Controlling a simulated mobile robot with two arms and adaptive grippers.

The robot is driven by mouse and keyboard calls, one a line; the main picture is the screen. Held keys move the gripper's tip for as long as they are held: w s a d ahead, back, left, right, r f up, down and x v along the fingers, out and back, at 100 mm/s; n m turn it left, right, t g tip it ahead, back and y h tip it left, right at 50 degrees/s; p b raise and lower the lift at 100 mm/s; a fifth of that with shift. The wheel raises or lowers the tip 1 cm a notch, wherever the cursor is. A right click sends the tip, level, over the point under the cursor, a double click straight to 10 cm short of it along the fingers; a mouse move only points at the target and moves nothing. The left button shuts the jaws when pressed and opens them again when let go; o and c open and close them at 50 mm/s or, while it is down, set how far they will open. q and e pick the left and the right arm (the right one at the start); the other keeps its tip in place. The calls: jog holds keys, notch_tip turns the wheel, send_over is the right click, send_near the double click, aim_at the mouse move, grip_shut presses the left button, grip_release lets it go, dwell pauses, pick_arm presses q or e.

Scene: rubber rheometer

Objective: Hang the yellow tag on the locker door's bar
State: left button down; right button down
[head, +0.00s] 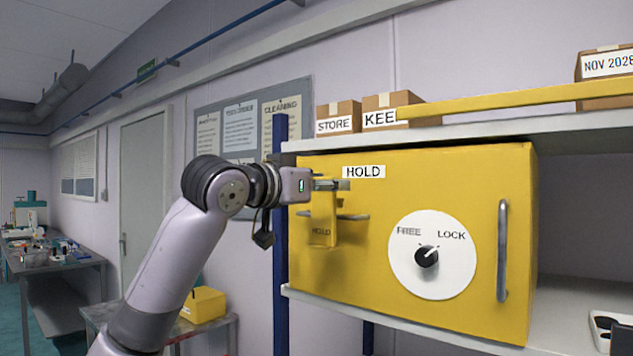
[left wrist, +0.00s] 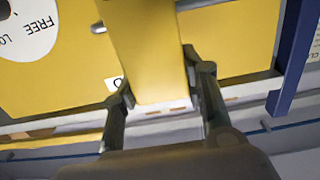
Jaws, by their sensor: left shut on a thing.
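My left gripper is shut on the tag's upper part. In the left wrist view the tag (left wrist: 147,55) lies between the two fingers. The door's grey bar (head: 354,217) shows on both sides of the tag, at about its mid-height. The tag hides the bar's middle. I cannot tell whether the tag is hooked on the bar or only in front of it. My right gripper is not in view.
The door has a HOLD label (head: 364,171), a FREE/LOCK dial (head: 426,257) and an upright handle (head: 503,250). A shelf (head: 460,133) with boxes is close above. A blue post (head: 281,240) stands at the locker's left. Open shelf room lies to the right.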

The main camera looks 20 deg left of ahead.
pick_arm(q)
jog(key=shift+w+d, duration=0.25)
jog(key=shift+w, duration=0.45)
jog(key=shift+w+f+b, duration=0.1)
jog(key=shift+f+b, duration=0.25)
jog(key=shift+f, duration=0.55)
jog(key=c, duration=0.9)
grip_release()
